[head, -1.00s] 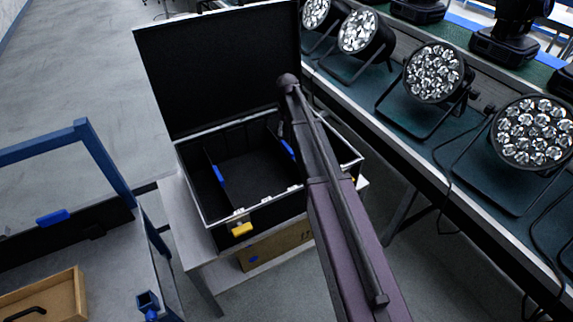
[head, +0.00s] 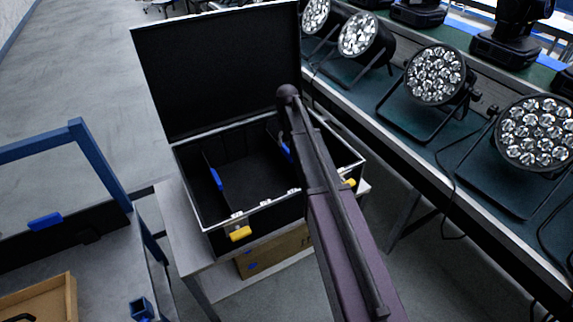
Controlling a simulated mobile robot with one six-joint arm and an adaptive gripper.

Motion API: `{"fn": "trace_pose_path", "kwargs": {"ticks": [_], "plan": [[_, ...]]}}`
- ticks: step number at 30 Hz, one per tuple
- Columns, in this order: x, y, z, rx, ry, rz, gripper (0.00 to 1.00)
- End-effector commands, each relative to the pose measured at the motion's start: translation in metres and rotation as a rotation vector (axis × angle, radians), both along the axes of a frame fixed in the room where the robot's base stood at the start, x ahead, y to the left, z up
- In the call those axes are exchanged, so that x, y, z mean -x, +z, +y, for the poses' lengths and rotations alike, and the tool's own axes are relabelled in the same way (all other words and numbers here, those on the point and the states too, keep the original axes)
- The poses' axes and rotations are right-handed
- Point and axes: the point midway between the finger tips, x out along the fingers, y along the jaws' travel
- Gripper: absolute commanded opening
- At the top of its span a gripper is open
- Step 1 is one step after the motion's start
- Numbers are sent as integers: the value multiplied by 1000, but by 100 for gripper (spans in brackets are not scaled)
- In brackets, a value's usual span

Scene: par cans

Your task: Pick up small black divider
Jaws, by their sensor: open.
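The open black case (head: 227,219) has silver edges and stands on a grey bench, its lid raised at the back. Inside it, a thin black divider with a blue tab (head: 215,178) stands upright at the left. A second blue-tabbed divider (head: 286,151) stands at the right, partly hidden by my arm. Another black panel with a blue tab (head: 45,221) is at the blue-framed cart on the left. I cannot tell which is the small divider. My arm reaches over the case's right side; my gripper is hidden behind it.
A long table on the right holds several par cans (head: 434,74) with trailing cables. A blue-framed cart (head: 100,160) and wooden box (head: 71,297) are at left. A cardboard box (head: 272,254) sits below the case. The raised lid (head: 215,70) blocks the back.

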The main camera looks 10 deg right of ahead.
Motion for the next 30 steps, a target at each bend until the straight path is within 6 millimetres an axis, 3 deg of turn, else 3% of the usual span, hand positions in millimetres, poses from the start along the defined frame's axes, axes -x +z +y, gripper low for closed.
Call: {"fn": "trace_pose_path", "kwargs": {"ticks": [21,30], "plan": [[-1,-47,1,0,0,0,66],[-1,-52,1,0,0,0,66]]}}
